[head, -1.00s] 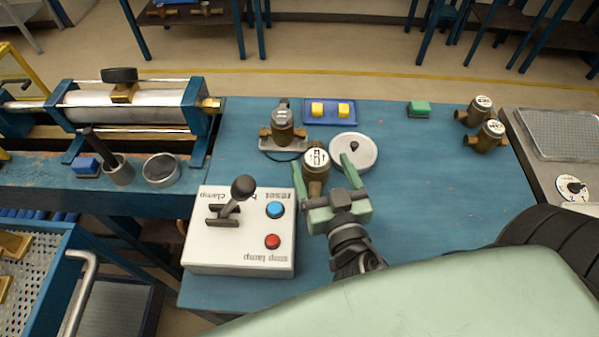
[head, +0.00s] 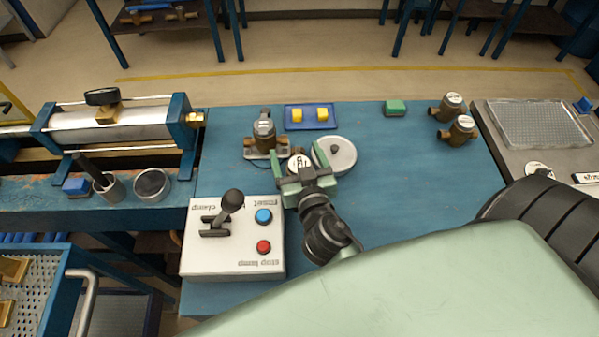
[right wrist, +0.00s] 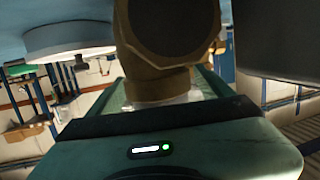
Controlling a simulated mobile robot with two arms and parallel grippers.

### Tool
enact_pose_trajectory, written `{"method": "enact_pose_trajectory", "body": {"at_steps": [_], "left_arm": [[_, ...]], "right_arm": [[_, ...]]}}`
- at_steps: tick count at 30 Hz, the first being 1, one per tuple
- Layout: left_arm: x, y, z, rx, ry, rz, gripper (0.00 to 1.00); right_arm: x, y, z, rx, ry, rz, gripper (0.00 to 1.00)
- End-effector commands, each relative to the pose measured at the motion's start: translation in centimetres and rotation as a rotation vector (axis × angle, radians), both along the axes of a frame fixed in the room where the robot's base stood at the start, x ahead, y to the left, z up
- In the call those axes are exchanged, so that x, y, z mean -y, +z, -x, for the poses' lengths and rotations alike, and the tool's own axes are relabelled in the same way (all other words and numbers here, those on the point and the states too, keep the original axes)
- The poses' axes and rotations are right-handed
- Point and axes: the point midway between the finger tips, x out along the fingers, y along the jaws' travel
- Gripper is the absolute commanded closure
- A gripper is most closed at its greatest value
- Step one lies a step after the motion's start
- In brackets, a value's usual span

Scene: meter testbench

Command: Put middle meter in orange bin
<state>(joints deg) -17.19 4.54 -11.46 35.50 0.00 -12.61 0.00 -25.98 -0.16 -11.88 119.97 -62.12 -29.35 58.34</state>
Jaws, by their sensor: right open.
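A bronze meter with a white round dial (head: 299,162) stands on the blue table in the head view. My right gripper (head: 299,155) is open, with one green finger on each side of this meter; its palm hides the meter's lower part. In the right wrist view the meter's bronze body (right wrist: 165,40) is close in front of the green palm. I cannot tell whether the fingers touch it. Two more bronze meters (head: 451,103) (head: 460,130) stand at the table's right end. My left gripper and an orange bin are not in view.
A bronze device on a stand (head: 264,137) is just behind the meter, and a round white disc (head: 334,157) is close to its right. A control box (head: 232,236) with a lever stands at front left. A blue tray (head: 310,127) and a green block (head: 396,107) lie further back. The table's middle right is clear.

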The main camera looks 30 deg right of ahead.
Motion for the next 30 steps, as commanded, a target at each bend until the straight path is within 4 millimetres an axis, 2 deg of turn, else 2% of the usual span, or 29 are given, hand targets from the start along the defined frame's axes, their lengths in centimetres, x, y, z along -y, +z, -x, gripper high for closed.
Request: {"method": "enact_pose_trajectory", "body": {"at_steps": [4, 5, 12, 13, 14, 25, 30], "left_arm": [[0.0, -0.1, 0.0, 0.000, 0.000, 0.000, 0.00], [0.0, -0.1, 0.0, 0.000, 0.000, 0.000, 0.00], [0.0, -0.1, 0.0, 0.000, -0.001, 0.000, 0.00], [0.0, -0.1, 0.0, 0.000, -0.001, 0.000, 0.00], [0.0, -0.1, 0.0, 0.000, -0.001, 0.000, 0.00], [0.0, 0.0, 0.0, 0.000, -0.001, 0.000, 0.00], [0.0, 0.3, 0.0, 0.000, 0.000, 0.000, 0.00]], "right_arm": [[0.0, -0.1, 0.0, 0.000, 0.000, 0.000, 0.19], [0.0, -0.1, 0.0, 0.000, 0.000, 0.000, 0.22], [0.0, -0.1, 0.0, 0.000, 0.000, 0.000, 0.89], [0.0, -0.1, 0.0, 0.000, 0.000, 0.000, 0.97], [0.0, -0.1, 0.0, 0.000, 0.000, 0.000, 1.00], [0.0, 0.5, 0.0, 0.006, 0.001, 0.000, 1.00], [0.0, 1.9, -0.1, 0.008, 0.000, 0.001, 1.00]]}}
